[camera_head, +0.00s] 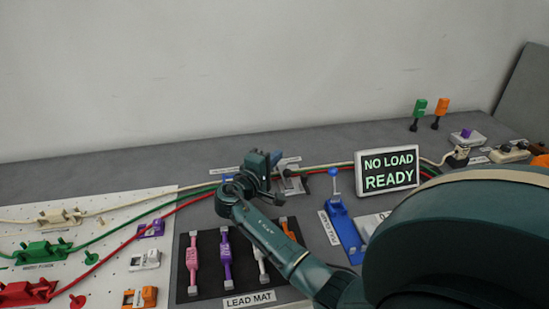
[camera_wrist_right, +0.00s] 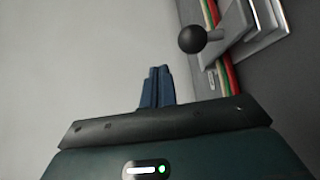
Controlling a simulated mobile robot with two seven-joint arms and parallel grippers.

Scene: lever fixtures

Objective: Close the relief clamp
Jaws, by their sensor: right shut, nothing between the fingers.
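A grey metal clamp fixture (camera_head: 291,184), which looks like the relief clamp, sits on the bench where the white, green and red cables run. It is partly hidden behind my right gripper (camera_head: 275,158) in the head view. In the right wrist view its grey plate (camera_wrist_right: 262,22) and a lever with a black ball knob (camera_wrist_right: 192,39) show at the upper right, over the cables. My right gripper's blue fingers (camera_wrist_right: 156,72) are shut and empty, to the lower left of the knob and apart from it in that view. My left gripper is out of view.
A blue lever fixture (camera_head: 345,228) with a blue ball and a display (camera_head: 388,170) reading "NO LOAD READY" stand to the right. The black lead mat (camera_head: 209,288) with coloured leads lies in front. A white pegboard (camera_head: 113,262) lies left. The wall behind is bare.

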